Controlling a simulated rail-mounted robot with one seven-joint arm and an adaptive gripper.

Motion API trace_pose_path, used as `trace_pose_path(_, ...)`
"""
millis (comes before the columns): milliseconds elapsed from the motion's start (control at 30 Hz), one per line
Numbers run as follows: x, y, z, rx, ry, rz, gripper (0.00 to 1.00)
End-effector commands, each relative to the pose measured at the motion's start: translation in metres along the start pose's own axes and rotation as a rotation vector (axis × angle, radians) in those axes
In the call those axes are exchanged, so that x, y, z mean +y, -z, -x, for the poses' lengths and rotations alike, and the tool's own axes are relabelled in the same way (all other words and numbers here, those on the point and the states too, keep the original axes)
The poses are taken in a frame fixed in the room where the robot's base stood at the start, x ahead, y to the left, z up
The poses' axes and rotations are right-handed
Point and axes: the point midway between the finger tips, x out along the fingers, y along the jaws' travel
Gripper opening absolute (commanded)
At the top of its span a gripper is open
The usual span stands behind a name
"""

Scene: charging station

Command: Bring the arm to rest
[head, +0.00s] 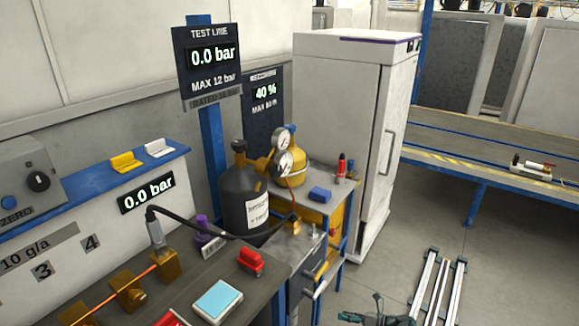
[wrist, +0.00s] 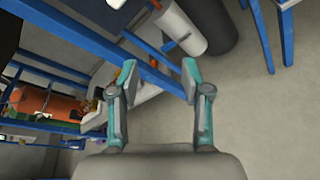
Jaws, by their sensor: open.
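My gripper (wrist: 160,78) is open in the wrist view, with its two teal and grey fingers spread apart. Nothing is held between the fingers. Beyond them are blue frame bars (wrist: 155,68), a white cylinder (wrist: 183,30) and bare grey floor. I cannot tell the exact distance to the bars. In the head view only a small teal and dark part shows at the bottom edge, and I cannot tell whether it is my gripper.
A dark gas cylinder (head: 240,195) with gauges stands behind. A white cabinet (head: 340,110) stands at centre. A long bench (head: 480,150) is at right. Floor (head: 510,260) is open at right.

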Motion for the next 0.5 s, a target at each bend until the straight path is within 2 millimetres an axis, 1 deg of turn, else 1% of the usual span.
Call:
trace_pose_path(33,0.012,0.02,0.0,0.063,0.008,0.11,0.48)
trace_pose_path(167,0.036,0.074,-0.001,0.254,-0.018,0.434,0.48)
trace_pose_path(200,0.044,0.092,-0.001,0.316,-0.04,0.534,0.48)
trace_pose_path(267,0.058,0.12,0.002,0.411,-0.087,0.683,0.48)
trace_pose_path(300,0.068,0.139,0.004,0.475,-0.129,0.783,0.48)
trace_pose_path(367,0.084,0.167,0.01,0.569,-0.207,0.932,0.48)
trace_pose_path(400,0.095,0.187,0.015,0.631,-0.27,1.03,0.48)
trace_pose_path(467,0.113,0.214,0.025,0.72,-0.379,1.173,0.48)
trace_pose_path(500,0.125,0.232,0.032,0.775,-0.463,1.262,0.48)
